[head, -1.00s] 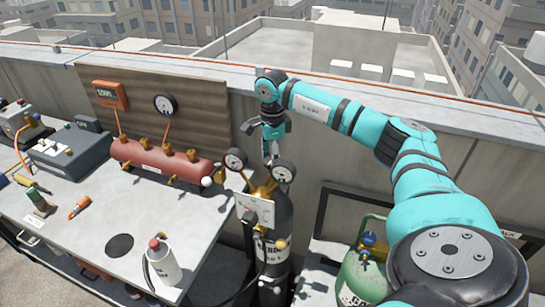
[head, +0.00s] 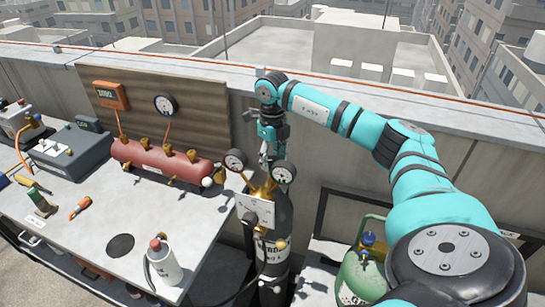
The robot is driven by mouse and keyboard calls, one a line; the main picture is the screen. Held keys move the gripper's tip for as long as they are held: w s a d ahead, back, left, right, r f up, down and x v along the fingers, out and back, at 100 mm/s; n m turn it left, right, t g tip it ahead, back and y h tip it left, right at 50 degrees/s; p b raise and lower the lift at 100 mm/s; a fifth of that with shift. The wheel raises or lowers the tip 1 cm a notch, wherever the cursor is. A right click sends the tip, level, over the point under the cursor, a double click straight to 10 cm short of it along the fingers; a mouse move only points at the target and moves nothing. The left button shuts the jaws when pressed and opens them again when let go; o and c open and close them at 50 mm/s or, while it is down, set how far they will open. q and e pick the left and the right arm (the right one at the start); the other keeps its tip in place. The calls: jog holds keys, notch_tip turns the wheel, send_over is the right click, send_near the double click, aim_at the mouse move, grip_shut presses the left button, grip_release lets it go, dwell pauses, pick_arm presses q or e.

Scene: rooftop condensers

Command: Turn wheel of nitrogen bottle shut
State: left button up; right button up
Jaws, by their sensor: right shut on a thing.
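The nitrogen bottle (head: 284,218) is a dark cylinder standing upright at the right end of the workbench. Brass valve fittings and two round gauges, a left one (head: 235,161) and a right one (head: 283,173), sit at its top. My right gripper (head: 268,152) points down just above and behind the gauges, with its fingers drawn together. It is shut on the bottle's wheel, which is small and mostly hidden by the fingers. A pale tag plate (head: 256,210) hangs in front of the fittings. My left gripper is out of view.
The workbench (head: 105,215) on the left carries a red manifold (head: 160,163), a grey case (head: 70,150) and a white spray bottle (head: 164,264). A green cylinder (head: 362,272) stands right of the nitrogen bottle. A concrete parapet (head: 335,150) runs behind.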

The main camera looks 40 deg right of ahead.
jog(key=m, duration=0.5)
jog(key=shift+w+d+r+m+p, duration=0.1)
jog(key=shift+m+p, duration=0.2)
jog(key=m, duration=0.5)
jog(key=shift+p, duration=0.35)
jog(key=m, duration=0.6)
jog(key=shift+p, duration=0.4)
jog(key=m+p, duration=0.1)
jog(key=m, duration=0.4)
jog(key=shift+m, duration=0.4)
jog(key=o, duration=1.2)
jog(key=shift+c, duration=0.2)
